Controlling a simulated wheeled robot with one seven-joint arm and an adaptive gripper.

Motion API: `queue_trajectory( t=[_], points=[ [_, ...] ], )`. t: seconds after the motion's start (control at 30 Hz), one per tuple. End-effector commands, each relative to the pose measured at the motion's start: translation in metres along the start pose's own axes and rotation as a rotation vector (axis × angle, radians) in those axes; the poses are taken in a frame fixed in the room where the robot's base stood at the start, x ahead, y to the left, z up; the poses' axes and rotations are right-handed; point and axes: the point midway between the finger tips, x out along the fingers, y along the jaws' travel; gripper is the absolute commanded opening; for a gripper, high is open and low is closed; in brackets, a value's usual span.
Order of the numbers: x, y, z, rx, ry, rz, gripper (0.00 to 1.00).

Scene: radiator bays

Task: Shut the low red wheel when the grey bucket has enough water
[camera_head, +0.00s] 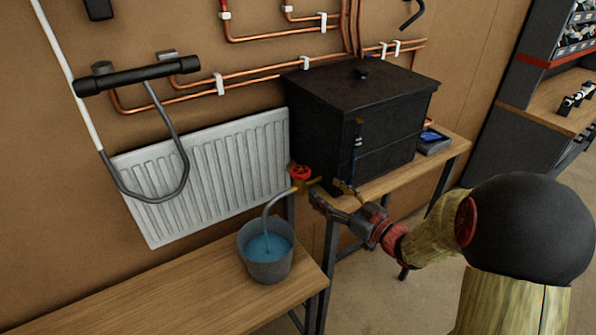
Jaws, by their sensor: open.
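The grey bucket (246,263) stands on the low wooden bench at its right end. Blue water (268,248) shows inside it, below the rim. A pale curved line (268,212) runs from the tap down into the bucket; I cannot tell whether it is a hose or a stream. The low red wheel (301,172) sits above and right of the bucket, on a brass fitting, by the radiator's lower right corner. My gripper (328,193) is open, just right of and slightly below the wheel, apparently not touching it. Its fingers point left, and nothing shows between them.
A black box tank (395,125) stands on a wooden table (378,186) behind my gripper. A white radiator (215,165) and copper pipes (262,72) are on the wall. A black bar with a grey hose (130,75) hangs upper left. The bench (165,295) left of the bucket is clear.

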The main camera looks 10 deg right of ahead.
Motion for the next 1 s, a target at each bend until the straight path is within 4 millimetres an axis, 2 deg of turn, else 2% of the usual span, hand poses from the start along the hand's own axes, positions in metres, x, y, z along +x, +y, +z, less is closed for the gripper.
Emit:
queue_trajectory(
  t=[0.17,0.4,0.6,0.8,1.0],
  points=[
    [0.024,-0.002,0.001,-0.001,0.000,-0.004,0.63],
    [0.071,-0.001,0.001,-0.002,0.000,-0.002,0.63],
    [0.101,0.000,0.001,-0.002,-0.001,0.000,0.63],
    [0.115,0.000,0.000,-0.002,0.000,0.001,0.63],
    [0.117,0.000,0.000,-0.002,-0.001,0.002,0.63]
  ],
)
